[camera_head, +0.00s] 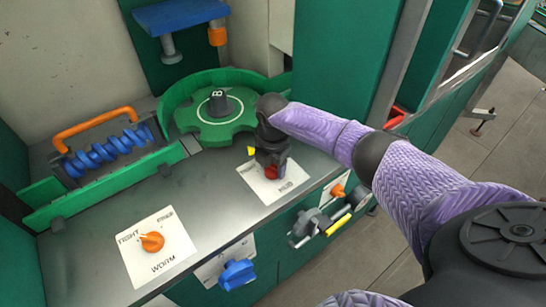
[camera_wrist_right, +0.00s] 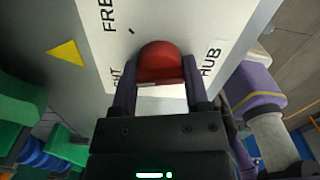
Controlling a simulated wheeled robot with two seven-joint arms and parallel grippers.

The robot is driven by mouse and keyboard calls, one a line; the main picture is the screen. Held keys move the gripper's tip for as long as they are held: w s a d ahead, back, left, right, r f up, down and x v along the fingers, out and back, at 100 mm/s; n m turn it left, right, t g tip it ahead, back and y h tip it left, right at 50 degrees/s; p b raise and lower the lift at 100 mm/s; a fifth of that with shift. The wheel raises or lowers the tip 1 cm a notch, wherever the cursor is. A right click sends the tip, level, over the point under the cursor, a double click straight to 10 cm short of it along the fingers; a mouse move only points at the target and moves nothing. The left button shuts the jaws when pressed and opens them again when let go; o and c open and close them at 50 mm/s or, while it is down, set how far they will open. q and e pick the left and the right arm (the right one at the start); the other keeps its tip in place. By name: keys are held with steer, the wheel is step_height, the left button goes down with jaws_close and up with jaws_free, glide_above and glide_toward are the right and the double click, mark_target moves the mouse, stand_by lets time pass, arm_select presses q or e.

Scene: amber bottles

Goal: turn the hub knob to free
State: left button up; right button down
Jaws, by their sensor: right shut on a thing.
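The red hub knob (camera_head: 271,172) sits on a white label plate (camera_head: 291,188) marked HUB, on the grey counter. My right gripper (camera_head: 271,164) reaches down to it from above. In the right wrist view the two fingers (camera_wrist_right: 160,92) are closed on either side of the red knob (camera_wrist_right: 160,62), whose rounded top shows beyond them. The word FREE stands at the plate's upper left in that view, and part of TIGHT is hidden by a finger. I cannot tell which word the knob points to. My left gripper is not in view.
An orange knob (camera_head: 152,241) sits on the WORM plate. A green wheel (camera_head: 218,119) with a dark centre knob lies behind my right gripper. A blue coil (camera_head: 103,152) and orange handle (camera_head: 93,127) are at left. A blue knob (camera_head: 237,273) sticks out in front.

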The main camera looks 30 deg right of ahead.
steer(key=shift+r+m+p, duration=0.2)
steer(key=shift+m+p, duration=0.35)
steer(key=shift+m, duration=0.45)
steer(key=m+p, duration=0.1)
steer(key=m, duration=0.2)
steer(key=shift+m+p, duration=0.3)
steer(key=shift+p, duration=0.1)
steer(key=m+p, duration=0.1)
steer(key=m, duration=0.2)
steer(key=shift+f, duration=0.1)
steer(key=shift+m+p, duration=0.5)
steer(key=shift+m, duration=0.9)
steer(key=shift+c, duration=0.3)
jaws_free()
steer(key=shift+f, duration=0.1)
